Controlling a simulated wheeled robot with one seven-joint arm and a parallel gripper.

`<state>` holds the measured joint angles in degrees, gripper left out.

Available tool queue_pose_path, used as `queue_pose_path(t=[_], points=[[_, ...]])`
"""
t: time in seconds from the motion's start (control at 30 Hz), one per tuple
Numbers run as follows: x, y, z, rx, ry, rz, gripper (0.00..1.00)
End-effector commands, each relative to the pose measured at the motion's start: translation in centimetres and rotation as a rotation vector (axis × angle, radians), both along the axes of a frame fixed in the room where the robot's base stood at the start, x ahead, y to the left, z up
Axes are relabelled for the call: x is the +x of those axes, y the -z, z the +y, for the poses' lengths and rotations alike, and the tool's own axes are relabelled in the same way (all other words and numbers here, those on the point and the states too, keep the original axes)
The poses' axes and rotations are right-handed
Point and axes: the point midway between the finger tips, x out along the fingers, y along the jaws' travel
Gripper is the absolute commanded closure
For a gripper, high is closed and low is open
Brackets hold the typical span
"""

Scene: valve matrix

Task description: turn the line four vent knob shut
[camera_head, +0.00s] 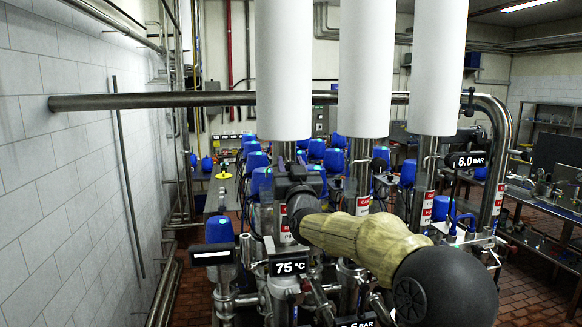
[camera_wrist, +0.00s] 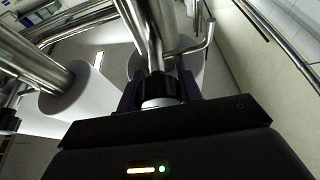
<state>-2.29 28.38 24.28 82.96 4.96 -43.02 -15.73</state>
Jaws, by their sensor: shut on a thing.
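My gripper (camera_head: 287,188) is at a vertical steel pipe (camera_head: 285,152) under the left white column in the head view. In the wrist view my gripper (camera_wrist: 158,92) is shut on a small dark ribbed knob (camera_wrist: 157,84), with a dark finger on each side. The knob has a pale round base facing the gripper and sits against a shiny steel pipe. In the head view the knob cannot be made out clearly beside the dark gripper. No line number can be read on it in either view.
Three white columns (camera_head: 367,70) hang over the pipes. A horizontal pipe (camera_head: 150,101) crosses behind them. Blue-topped valves (camera_head: 219,229) crowd around and behind my arm. A "75°C" display (camera_head: 289,267) hangs below my gripper. A tiled wall (camera_head: 60,150) closes the left side.

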Motion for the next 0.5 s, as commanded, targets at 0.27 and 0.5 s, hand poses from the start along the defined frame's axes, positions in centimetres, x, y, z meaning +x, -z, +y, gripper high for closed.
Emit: queue_pose_path(t=[0.27, 0.5], points=[[-0.04, 0.24, -0.06, 0.115, 0.000, 0.030, 0.87], [0.00, 0.29, -0.14, 0.294, -0.002, 0.083, 0.87]])
